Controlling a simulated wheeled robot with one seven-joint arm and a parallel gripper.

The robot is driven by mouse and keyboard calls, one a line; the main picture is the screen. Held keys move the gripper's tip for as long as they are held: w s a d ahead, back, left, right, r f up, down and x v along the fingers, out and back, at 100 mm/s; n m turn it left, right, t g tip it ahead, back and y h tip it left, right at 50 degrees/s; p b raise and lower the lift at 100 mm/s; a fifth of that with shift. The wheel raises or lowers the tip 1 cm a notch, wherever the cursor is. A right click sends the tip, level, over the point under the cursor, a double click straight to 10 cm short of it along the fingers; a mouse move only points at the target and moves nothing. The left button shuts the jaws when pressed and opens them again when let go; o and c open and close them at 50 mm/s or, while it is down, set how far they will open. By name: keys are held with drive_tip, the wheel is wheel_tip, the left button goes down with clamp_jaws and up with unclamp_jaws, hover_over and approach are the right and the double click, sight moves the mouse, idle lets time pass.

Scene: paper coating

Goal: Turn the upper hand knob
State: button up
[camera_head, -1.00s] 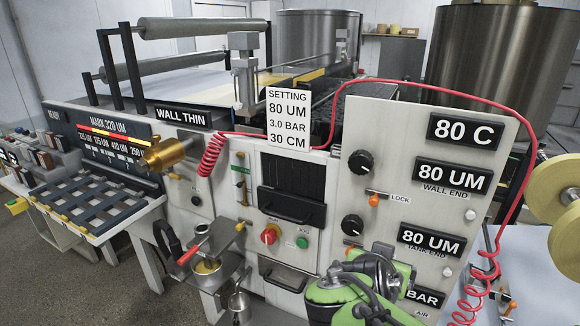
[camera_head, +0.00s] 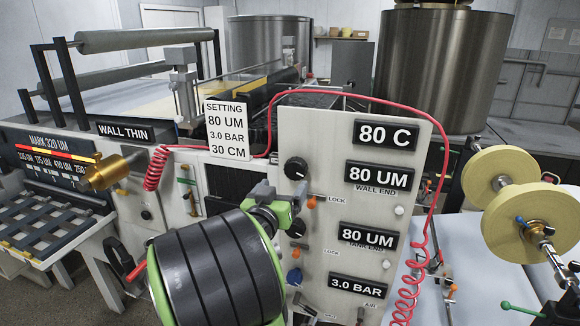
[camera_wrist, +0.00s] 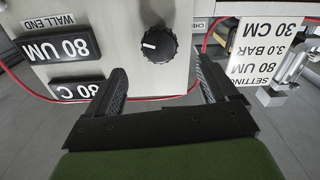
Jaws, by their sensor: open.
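The upper hand knob (camera_head: 296,168) is black and round with a white pointer mark. It sits on the pale control panel (camera_head: 335,128), left of the "80 UM WALL END" display (camera_head: 382,175). In the upside-down wrist view the knob (camera_wrist: 158,45) shows ahead of my gripper (camera_wrist: 162,74), roughly midway between its two dark fingers. The fingers are spread and empty, and the knob appears apart from them. In the head view my dark and green arm is just below and left of the knob, and the fingers are hard to make out.
A lower black knob (camera_head: 297,228) is partly visible below. Orange buttons (camera_head: 311,202) sit beside LOCK labels. A red coiled hose (camera_head: 158,168) runs over the panel's top and down its right side. A setting card (camera_head: 227,130) stands left of the panel.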

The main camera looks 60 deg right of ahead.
sight(294, 172)
drive_tip(key=d+p, duration=0.1)
drive_tip(key=d, duration=0.1)
drive_tip(key=w+d+p, duration=0.1)
drive_tip(key=d, duration=0.5)
drive_tip(key=shift+w+d+p, duration=0.15)
drive_tip(key=shift+d+p, duration=0.1)
drive_tip(key=shift+p, duration=0.15)
drive_tip(key=shift+a, duration=0.1)
drive_tip(key=c, duration=1.1)
drive_tip(key=shift+o, duration=0.2)
drive_tip(key=shift+n, duration=0.4)
drive_tip(key=n, duration=0.2)
drive_tip(key=shift+n+b, duration=0.3)
drive_tip(key=shift+n, duration=2.2)
drive_tip(key=o, duration=1.1)
drive_tip(key=shift+c, duration=0.2)
